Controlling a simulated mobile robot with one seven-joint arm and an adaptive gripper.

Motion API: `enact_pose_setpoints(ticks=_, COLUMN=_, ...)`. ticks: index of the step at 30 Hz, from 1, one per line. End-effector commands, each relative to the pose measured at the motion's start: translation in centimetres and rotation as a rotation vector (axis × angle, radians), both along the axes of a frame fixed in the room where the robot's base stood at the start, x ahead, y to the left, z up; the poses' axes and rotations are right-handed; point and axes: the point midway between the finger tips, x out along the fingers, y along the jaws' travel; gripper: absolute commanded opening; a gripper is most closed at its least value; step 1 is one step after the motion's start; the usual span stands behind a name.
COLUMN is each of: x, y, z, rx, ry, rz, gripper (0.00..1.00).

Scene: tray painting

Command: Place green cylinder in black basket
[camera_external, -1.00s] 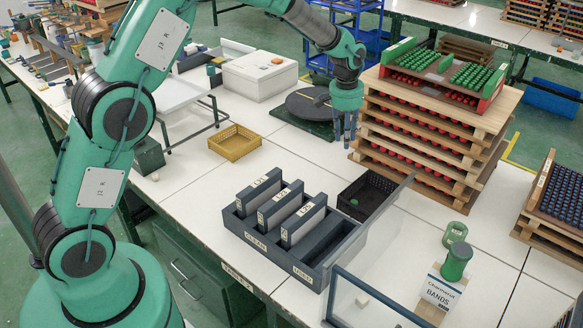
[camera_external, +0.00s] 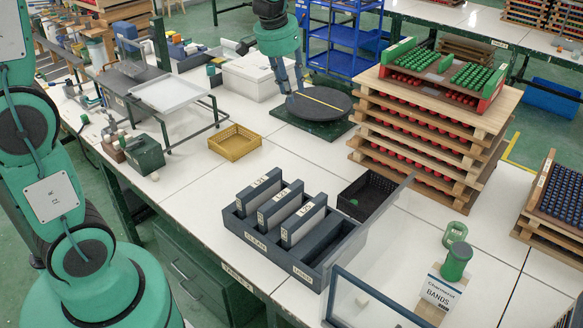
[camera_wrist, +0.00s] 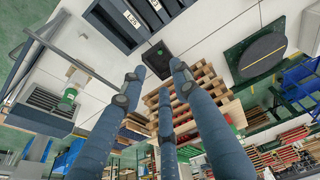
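The black basket (camera_external: 372,196) stands on the white table between the dark file box and the pallet stack. A small green piece (camera_external: 354,202) is inside it at the left; its exact shape is too small to tell. The basket also shows in the wrist view (camera_wrist: 158,62). Many small green cylinders (camera_external: 470,75) stand in the rack on top of the pallets. A larger green cylinder (camera_external: 456,262) stands by a "BANDS" sign. My gripper (camera_external: 290,90) is over the round turntable, fingers down, apart and empty. The wrist view shows its three fingers spread.
The round dark turntable (camera_external: 325,101), pallet stack (camera_external: 430,135) and yellow basket (camera_external: 235,152) surround the clear back middle of the table. The grey file box (camera_external: 250,226) is in front of the black basket. A clear framed panel (camera_external: 375,300) is at the front.

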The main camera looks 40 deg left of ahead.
Motion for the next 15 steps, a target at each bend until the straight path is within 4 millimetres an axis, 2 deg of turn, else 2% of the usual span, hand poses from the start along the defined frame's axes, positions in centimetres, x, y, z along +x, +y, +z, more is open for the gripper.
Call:
enact_pose_setpoints(ticks=1, x=-1.4, y=0.3, z=0.9, rx=0.001, ry=-0.012, rz=-0.003, gripper=0.3)
enact_pose_setpoints(ticks=6, x=-5.5, y=1.1, z=2.8, rx=0.006, ry=-0.043, rz=-0.013, gripper=0.3)
enact_pose_setpoints(ticks=15, x=-12.8, y=2.2, z=5.0, rx=0.016, ry=-0.097, rz=-0.033, gripper=0.3)
